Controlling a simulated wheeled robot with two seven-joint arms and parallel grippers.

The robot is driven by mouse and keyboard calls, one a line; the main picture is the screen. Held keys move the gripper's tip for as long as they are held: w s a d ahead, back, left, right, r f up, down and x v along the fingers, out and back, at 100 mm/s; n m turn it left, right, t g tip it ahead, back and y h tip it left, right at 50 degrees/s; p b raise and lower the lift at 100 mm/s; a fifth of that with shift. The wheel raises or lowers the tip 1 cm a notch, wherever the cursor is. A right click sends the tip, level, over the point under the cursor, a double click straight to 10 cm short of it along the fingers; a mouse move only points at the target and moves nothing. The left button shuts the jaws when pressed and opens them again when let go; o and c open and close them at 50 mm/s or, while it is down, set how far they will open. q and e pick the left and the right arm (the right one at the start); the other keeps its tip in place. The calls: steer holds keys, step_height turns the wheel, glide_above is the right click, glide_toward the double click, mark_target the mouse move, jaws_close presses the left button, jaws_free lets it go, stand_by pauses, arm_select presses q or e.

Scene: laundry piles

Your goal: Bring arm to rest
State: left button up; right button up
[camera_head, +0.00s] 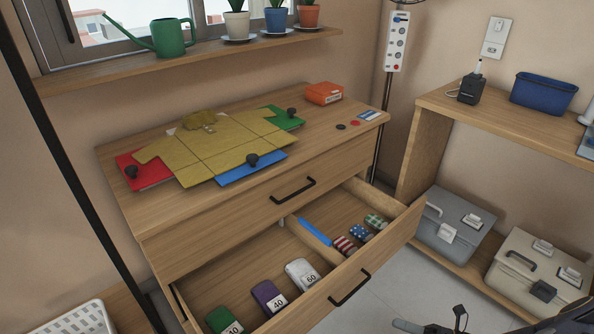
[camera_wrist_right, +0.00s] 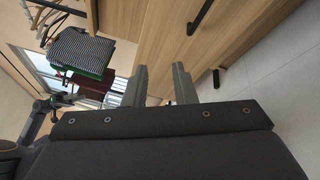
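My right gripper (camera_head: 445,323) shows at the bottom right edge of the head view, low in front of the open drawer and clear of it. In the right wrist view its two fingers (camera_wrist_right: 161,84) stand apart with nothing between them, so it is open and empty. A wooden dresser front and pale floor show beyond the fingers. Most of my right arm is outside the head view. My left gripper does not show in the head view, and I cannot make it out in the right wrist view.
The dresser's lower drawer (camera_head: 345,290) is pulled out, holding several rolled garments. A yellow shirt (camera_head: 215,145) lies on a coloured folding board on top. A shelf (camera_head: 500,115) with toolboxes (camera_head: 455,226) stands at right. A white basket (camera_head: 80,322) is at lower left. Floor (camera_head: 385,300) is clear.

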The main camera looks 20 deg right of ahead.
steer(key=w+a+r+n+g+h, duration=0.1)
steer(key=a+r+n+g+h, duration=0.1)
steer(key=a+r+n+g, duration=0.55)
steer(key=w+a+r+n+g+h, duration=0.1)
steer(key=a+r+n+g, duration=0.25)
steer(key=r+n, duration=0.7)
steer(key=s+a+r+n+t+h, duration=0.4)
steer(key=s+a+r+n+h, duration=0.4)
steer(key=n, duration=1.1)
step_height(320, 180, up, 26)
steer(key=n+y+p, duration=0.1)
steer(key=p, duration=2.4)
steer(key=shift+s+r, duration=0.25)
